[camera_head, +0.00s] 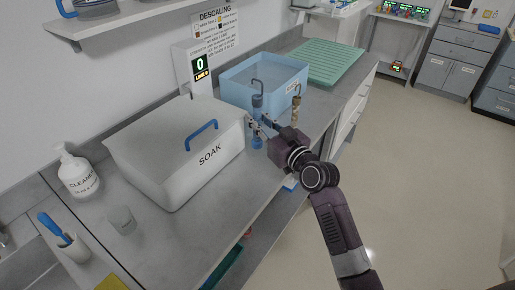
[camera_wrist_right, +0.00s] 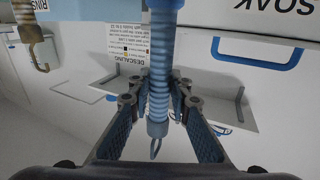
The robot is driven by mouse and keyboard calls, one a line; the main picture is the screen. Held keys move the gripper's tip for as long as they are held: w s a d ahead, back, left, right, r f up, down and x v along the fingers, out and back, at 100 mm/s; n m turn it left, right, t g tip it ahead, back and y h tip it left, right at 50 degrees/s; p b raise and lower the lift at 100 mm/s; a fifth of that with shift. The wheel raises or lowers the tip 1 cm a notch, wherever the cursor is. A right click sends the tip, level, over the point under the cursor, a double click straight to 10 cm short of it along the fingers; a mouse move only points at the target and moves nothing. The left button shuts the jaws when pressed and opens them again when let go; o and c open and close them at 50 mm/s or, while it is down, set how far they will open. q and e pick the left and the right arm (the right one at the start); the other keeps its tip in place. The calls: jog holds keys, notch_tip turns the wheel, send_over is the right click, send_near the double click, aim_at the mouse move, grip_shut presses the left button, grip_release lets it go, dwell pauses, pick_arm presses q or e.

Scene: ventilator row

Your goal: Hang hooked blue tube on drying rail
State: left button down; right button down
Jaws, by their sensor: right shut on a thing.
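The hooked blue tube (camera_head: 257,103) stands roughly upright in the head view, its thin metal hook at the top, in front of the blue rinse basin. My right gripper (camera_head: 262,124) is shut on it. In the right wrist view the ribbed blue tube (camera_wrist_right: 160,70) runs between the two fingers (camera_wrist_right: 160,105), its hook low in the upside-down picture. A second hooked tube (camera_head: 296,108), tan and brown, is just to the right; it also shows at the wrist view's upper left (camera_wrist_right: 33,45). I cannot make out the drying rail. My left gripper is not in view.
The white SOAK box (camera_head: 175,150) with a blue lid handle stands close left of the gripper. The blue basin (camera_head: 232,90) and a green ribbed mat (camera_head: 323,62) lie farther along the counter.

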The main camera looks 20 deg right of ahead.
aim_at(257, 147)
notch_tip(257, 147, down, 6)
jog(key=shift+f+b, duration=0.1)
jog(key=shift+b, duration=0.35)
notch_tip(257, 147, down, 4)
jog(key=shift+r+b, duration=0.25)
jog(key=shift+b, duration=0.45)
jog(key=shift+f, duration=0.4)
jog(key=shift+f+b, duration=0.15)
jog(key=shift+b, duration=0.15)
jog(key=c, duration=1.8)
grip_release()
